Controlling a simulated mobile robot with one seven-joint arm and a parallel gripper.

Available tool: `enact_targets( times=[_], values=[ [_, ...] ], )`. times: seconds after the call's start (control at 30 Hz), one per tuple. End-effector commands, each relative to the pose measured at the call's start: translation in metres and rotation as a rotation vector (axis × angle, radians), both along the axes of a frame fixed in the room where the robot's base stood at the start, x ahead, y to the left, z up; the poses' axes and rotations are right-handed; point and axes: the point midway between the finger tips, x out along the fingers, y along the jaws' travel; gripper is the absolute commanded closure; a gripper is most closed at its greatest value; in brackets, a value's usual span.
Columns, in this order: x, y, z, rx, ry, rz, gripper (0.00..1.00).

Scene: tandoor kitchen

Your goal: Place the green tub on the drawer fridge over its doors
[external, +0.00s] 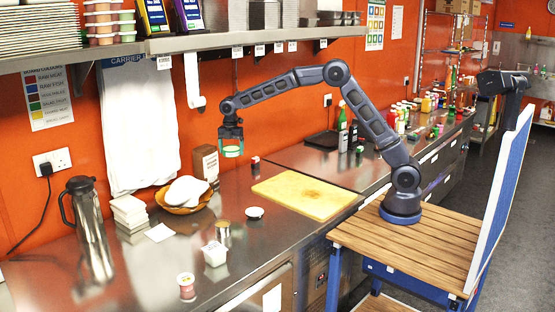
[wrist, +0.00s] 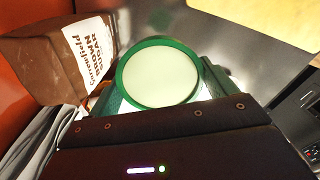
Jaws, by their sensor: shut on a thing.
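My gripper (external: 230,134) is shut on the green tub (external: 231,150) and holds it in the air above the steel counter, near the wall. In the wrist view, the round tub (wrist: 157,73) has a green rim and a pale top. It sits between my green fingers. The steel counter (external: 245,262) below has a front door with a white panel (external: 272,299) and a dark control panel (external: 318,272); this looks like the drawer fridge. Much of its front lies outside the picture.
A yellow cutting board (external: 305,193), lidded white cup (external: 254,212), metal can (external: 222,231), white tub (external: 214,253) and small cup (external: 186,286) stand on the counter. A shelf (external: 250,38) hangs above.

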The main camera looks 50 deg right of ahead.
Motion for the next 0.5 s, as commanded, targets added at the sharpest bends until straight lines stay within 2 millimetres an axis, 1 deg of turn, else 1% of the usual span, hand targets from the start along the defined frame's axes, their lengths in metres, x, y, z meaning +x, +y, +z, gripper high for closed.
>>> enact_targets(
  times=[0.03, 0.17, 0.2, 0.27, 0.3, 0.37, 0.4, 0.47, 0.5],
  values=[
    [0.008, -0.016, 0.001, 0.000, -0.001, -0.030, 0.48],
    [0.030, -0.063, 0.001, 0.000, -0.001, -0.129, 0.48],
    [0.037, -0.079, 0.001, 0.000, -0.001, -0.164, 0.48],
    [0.046, -0.104, 0.001, 0.000, -0.001, -0.214, 0.48],
    [0.052, -0.121, 0.001, 0.000, -0.001, -0.249, 0.48],
    [0.060, -0.146, 0.001, 0.000, -0.001, -0.300, 0.48],
    [0.065, -0.162, 0.001, 0.000, -0.001, -0.333, 0.48],
    [0.071, -0.188, 0.001, 0.000, -0.001, -0.385, 0.48],
    [0.075, -0.205, 0.001, 0.000, -0.001, -0.419, 0.48]
  ],
)
